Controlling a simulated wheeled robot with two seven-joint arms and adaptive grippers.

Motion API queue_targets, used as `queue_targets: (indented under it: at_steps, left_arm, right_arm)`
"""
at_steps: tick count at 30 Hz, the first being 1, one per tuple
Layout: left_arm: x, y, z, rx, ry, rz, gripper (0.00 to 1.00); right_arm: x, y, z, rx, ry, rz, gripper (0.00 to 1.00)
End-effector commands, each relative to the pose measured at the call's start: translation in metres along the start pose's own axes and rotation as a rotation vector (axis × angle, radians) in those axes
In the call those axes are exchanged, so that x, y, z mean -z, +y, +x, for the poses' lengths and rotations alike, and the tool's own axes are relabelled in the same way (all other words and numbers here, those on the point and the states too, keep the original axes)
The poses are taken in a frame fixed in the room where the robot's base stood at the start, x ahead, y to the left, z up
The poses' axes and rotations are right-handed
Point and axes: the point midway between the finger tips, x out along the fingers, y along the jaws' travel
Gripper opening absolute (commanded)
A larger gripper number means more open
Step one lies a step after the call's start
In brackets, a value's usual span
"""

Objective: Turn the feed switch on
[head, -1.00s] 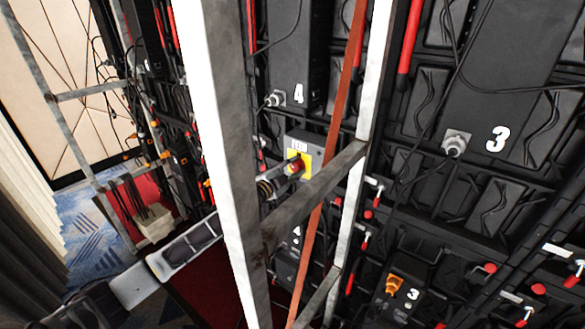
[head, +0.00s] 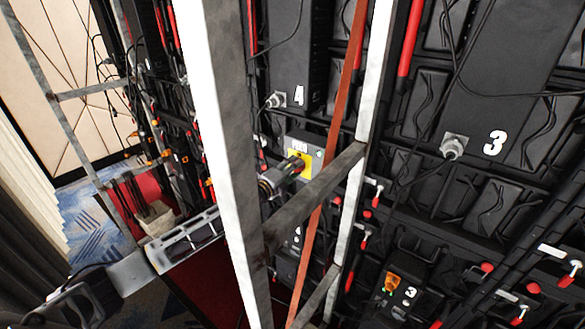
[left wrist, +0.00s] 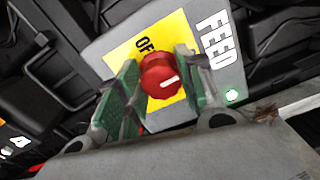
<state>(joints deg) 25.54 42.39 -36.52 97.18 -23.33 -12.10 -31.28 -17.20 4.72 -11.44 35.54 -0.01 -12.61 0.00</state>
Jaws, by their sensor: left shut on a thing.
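The feed switch is a grey box (head: 303,147) lettered FEED, with a yellow plate (left wrist: 172,34) and a red round knob (left wrist: 160,75), behind the pale frame in the head view. The knob's white mark points right in the left wrist view, away from the OFF label (left wrist: 146,43), which is partly hidden. A green lamp (left wrist: 232,96) glows on the box. My left gripper (head: 294,167) is shut on the knob, with a green-padded finger on each side. My right gripper is not in view.
A pale upright post (head: 222,150) and a grey slanted brace (head: 310,190) stand close to my left arm. A rust-coloured strap (head: 335,145) runs behind the brace. Black panels with cables and a panel numbered 3 (head: 495,143) fill the right.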

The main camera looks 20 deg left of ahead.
Motion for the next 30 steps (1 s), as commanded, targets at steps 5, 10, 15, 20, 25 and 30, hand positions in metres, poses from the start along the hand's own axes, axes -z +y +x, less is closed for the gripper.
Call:
queue_targets:
  at_steps: [5,10,15,20,25,30]
  left_arm:
    - [0.001,0.0014,-0.0003,-0.003,0.002,0.047,0.13]
    - [0.0011,0.0017,-0.0003,-0.003,0.001,0.06,0.13]
    - [0.001,0.0018,-0.0004,-0.003,0.002,0.06,0.13]
    - [0.001,0.0019,-0.0004,-0.003,0.001,0.06,0.43]
    - [0.0006,0.0012,-0.0002,-0.002,0.001,0.059,0.59]
    - [0.0004,0.0006,-0.0002,-0.001,0.001,0.058,0.59]
  right_arm:
    - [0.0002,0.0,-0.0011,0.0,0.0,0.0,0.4]
    - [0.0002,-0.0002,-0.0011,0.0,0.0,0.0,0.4]
    - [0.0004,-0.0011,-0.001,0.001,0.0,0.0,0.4]
    - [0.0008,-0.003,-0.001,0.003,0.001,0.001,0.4]
    - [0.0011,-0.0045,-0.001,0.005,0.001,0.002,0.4]
    - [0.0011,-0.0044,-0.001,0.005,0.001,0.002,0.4]
